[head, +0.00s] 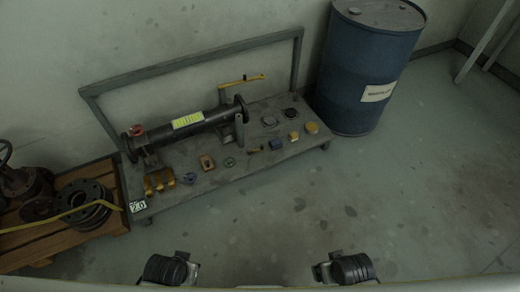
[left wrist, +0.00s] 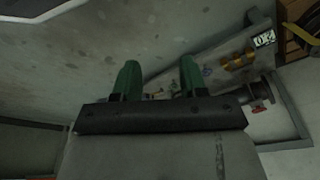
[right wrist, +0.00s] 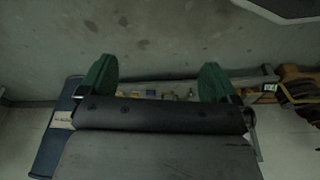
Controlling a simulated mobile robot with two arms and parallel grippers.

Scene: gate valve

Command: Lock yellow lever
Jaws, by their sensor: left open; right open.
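The yellow lever (head: 243,81) is a thin bar behind the right end of a dark pipe (head: 190,123) on a grey low bench (head: 215,165). It lies nearly level, tilted slightly up to the right. My left gripper (left wrist: 160,63) is open and empty, with green fingers apart. My right gripper (right wrist: 156,66) is also open and empty, with its fingers wider apart. Both are well away from the lever. The bench shows partly behind the fingers in both wrist views. I cannot make out the lever there. The fingers are not visible in the head view.
Several small parts lie on the bench's front half, with yellow blocks (head: 159,181) at its left. A blue drum (head: 365,65) stands close to the bench's right end. A wooden pallet (head: 60,238) with flanges (head: 90,203) is at left. The floor ahead and right is clear.

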